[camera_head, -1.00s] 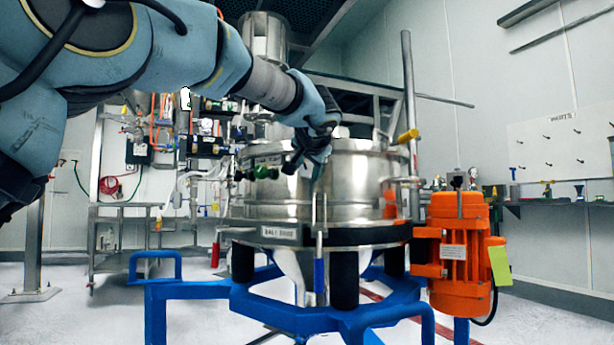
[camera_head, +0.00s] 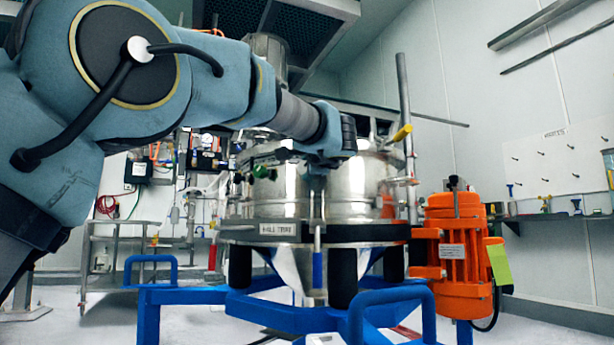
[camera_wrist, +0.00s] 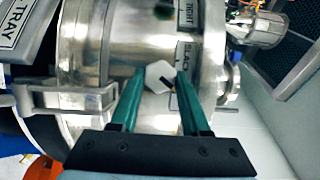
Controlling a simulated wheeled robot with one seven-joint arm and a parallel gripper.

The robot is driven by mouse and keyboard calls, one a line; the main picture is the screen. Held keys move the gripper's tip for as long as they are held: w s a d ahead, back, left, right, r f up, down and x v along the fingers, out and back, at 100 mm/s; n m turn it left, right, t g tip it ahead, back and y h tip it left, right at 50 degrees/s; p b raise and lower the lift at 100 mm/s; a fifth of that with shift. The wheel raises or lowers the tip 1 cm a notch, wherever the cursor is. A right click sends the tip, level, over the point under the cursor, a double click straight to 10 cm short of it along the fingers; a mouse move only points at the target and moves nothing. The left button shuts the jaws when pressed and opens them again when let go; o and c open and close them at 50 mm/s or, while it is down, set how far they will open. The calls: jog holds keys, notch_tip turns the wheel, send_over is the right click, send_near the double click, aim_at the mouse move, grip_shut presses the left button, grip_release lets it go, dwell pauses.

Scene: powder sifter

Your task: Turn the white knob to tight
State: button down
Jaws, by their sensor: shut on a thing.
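The white knob (camera_wrist: 157,75) sits on the side of the steel sifter drum (camera_head: 350,190), with a dark pointer bar across its face. My gripper (camera_wrist: 160,73) is shut on the knob in the wrist view, with one green finger on each side. A SLACK label (camera_wrist: 183,62) is close to the knob on the right, and a TIGHT label (camera_wrist: 187,14) is farther up. The bar runs diagonally in the wrist view; I cannot tell which label it points to. In the head view my wrist is at the drum's front, and the knob is hidden.
The blue frame (camera_head: 270,315) carries the sifter. An orange motor (camera_head: 455,250) stands on the right, below a yellow-handled lever (camera_head: 400,134). In the wrist view a metal clamp (camera_wrist: 60,98) sits on the drum left of the fingers. A steel cart (camera_head: 130,240) stands behind on the left.

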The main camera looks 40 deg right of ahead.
jog(key=shift+f+m+t+b, duration=0.2)
jog(key=shift+m+t+b, duration=0.1)
jog(key=shift+m+b, duration=0.5)
jog(key=shift+r, duration=0.1)
jog(key=shift+c, duration=1.9)
grip_release()
jog(key=v, duration=1)
jog(key=shift+s+a+p, duration=0.3)
jog(key=shift+p, duration=0.1)
